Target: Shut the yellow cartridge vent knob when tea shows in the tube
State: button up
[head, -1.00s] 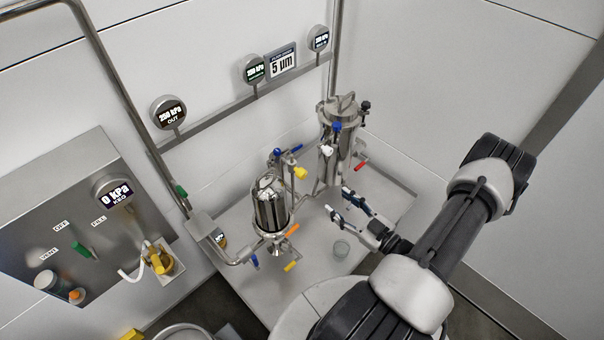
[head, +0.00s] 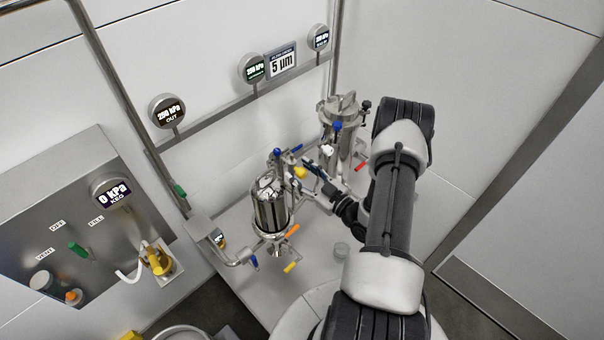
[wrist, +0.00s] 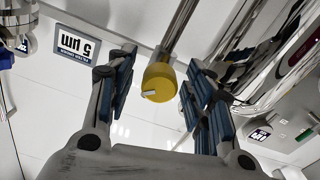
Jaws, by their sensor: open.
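The yellow cartridge vent knob (head: 300,173) sits on piping beside the cartridge housing with the dark-striped body (head: 271,205). In the wrist view the yellow knob (wrist: 159,82) has a pale pointer mark and sits at the end of a steel stem. My gripper (head: 311,177) is open and just right of the knob in the head view. In the wrist view my gripper (wrist: 155,95) has its two blue-padded fingers on either side of the knob, with gaps on both sides. I cannot make out the tube or any tea in it.
A second steel housing (head: 342,130) with blue, white and red handles stands behind my gripper. The sign reading 5 µm (head: 281,62) and several gauges are on the wall. A control panel (head: 60,240) is at left.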

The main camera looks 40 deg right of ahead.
jog(key=shift+c, duration=0.4)
jog(key=c, duration=1)
jog(key=shift+c, duration=0.2)
jog(key=shift+n+b, duration=0.3)
jog(key=shift+n, duration=0.1)
jog(key=n+b, duration=0.3)
jog(key=n, duration=0.1)
jog(key=shift+f+n, duration=0.15)
jog(key=shift+n, duration=0.15)
jog(key=n+b, duration=0.4)
jog(key=shift+n, duration=0.4)
jog(key=shift+b, duration=0.35)
jog(key=o, duration=1.1)
